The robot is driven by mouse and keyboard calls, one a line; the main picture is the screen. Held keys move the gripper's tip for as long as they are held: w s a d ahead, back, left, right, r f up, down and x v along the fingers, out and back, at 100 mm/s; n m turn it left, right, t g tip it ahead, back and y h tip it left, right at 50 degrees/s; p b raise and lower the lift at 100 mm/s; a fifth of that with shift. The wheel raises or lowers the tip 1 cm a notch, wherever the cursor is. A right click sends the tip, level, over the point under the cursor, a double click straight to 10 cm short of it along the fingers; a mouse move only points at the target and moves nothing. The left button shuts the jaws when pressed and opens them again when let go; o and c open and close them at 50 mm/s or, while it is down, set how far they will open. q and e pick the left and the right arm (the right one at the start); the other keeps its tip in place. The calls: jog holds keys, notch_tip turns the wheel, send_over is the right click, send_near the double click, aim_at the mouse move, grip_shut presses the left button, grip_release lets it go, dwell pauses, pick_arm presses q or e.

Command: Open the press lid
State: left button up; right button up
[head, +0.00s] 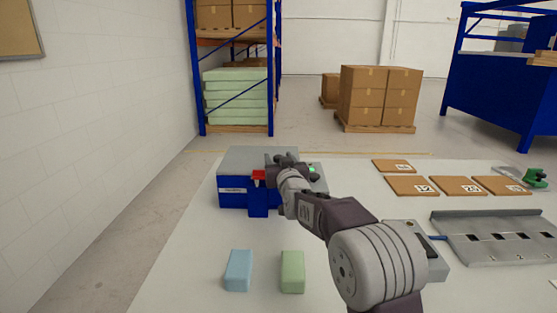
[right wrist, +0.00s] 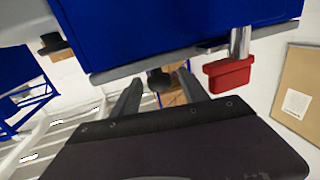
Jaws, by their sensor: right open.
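The press (head: 232,195) is a blue box with a grey top at the middle of the table. Its lid (head: 258,157) looks down flat, though the arm covers part of it. A red handle (head: 259,174) sits at the press front; it also shows in the right wrist view (right wrist: 229,75) on a metal rod. My right gripper (head: 279,160) is at the front right of the lid. In the right wrist view its open fingers (right wrist: 158,78) lie either side of a dark round knob under the blue body; contact cannot be told. My left gripper is not in view.
A blue foam block (head: 239,270) and a green foam block (head: 292,271) stand in front of the press. Numbered brown tiles (head: 411,186) and a grey slotted tray (head: 495,237) lie at right. A green light glows beside the gripper. Table left of the blocks is clear.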

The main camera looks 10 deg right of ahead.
jog(key=shift+w, duration=0.5)
grip_shut()
dwell(1.1)
